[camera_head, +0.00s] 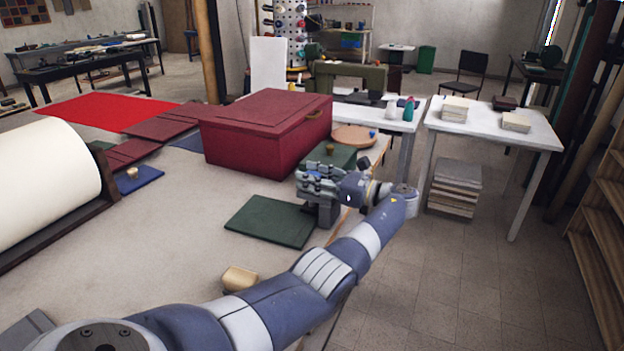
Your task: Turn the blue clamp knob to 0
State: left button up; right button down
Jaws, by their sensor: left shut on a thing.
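My left gripper (316,180) reaches over the table's right side. Its fingers are shut at the top of a grey clamp-like fixture (322,213). The blue clamp knob does not show clearly; it appears to be between the fingers, hidden by them. No scale or 0 mark can be read at this size. My right gripper is not in view.
A large dark red box (255,145) stands just behind the gripper. A green pad (270,221) lies to its left, and a round wooden board (354,137) lies beyond. A pale yellow block (239,279) sits near my arm.

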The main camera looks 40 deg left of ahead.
pick_arm(q)
jog(key=shift+r, duration=0.15)
jog(key=o, duration=1.1)
jog(key=shift+c, duration=0.2)
jog(key=v, duration=0.7)
jog(key=shift+d, duration=0.15)
jog(key=shift+c, duration=0.2)
